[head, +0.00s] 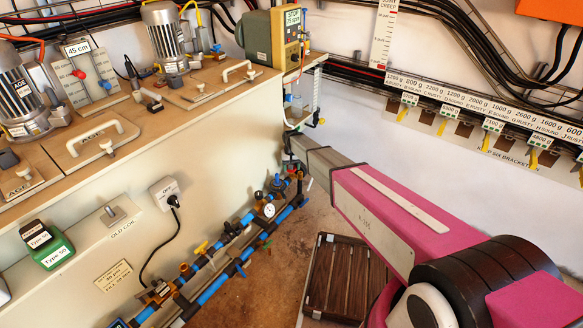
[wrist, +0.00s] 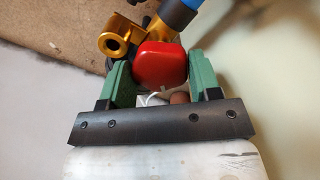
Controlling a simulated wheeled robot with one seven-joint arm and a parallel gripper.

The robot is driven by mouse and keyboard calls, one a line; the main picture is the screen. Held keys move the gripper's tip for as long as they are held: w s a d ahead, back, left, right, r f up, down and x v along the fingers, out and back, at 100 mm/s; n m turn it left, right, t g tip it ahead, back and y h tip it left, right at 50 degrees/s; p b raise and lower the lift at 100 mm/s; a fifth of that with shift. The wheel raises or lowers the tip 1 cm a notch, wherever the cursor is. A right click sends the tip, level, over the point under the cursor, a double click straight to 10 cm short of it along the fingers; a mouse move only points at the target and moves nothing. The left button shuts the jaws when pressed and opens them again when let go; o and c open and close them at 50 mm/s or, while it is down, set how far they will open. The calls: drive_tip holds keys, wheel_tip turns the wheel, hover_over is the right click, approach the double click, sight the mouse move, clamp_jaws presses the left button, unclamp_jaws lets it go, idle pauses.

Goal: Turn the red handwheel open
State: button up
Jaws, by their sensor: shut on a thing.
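The red handwheel (wrist: 160,66) is a rounded red knob at the top middle of the wrist view. My gripper (wrist: 161,72) has its two green fingers on either side of the knob and is shut on it. The stem behind the knob is mostly hidden. In the head view my pink arm reaches down to the far end of the pipe run, where the handwheel is too small and too covered to make out clearly.
A brass fitting (wrist: 120,40) and a blue pipe (wrist: 176,12) sit close beside the knob. Blue pipes (head: 214,287) with valves and a pressure gauge (head: 269,210) run along the beige cabinet (head: 90,235). A slatted wooden platform (head: 340,275) lies on the floor below my arm.

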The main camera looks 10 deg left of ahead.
drive_tip(key=n, duration=0.5)
drive_tip(key=shift+n, duration=0.3)
drive_tip(key=n, duration=1)
drive_tip(key=shift+n, duration=2.7)
drive_tip(key=o, duration=0.9)
wheel_tip(320, 180, up, 11)
drive_tip(key=shift+f, duration=0.1)
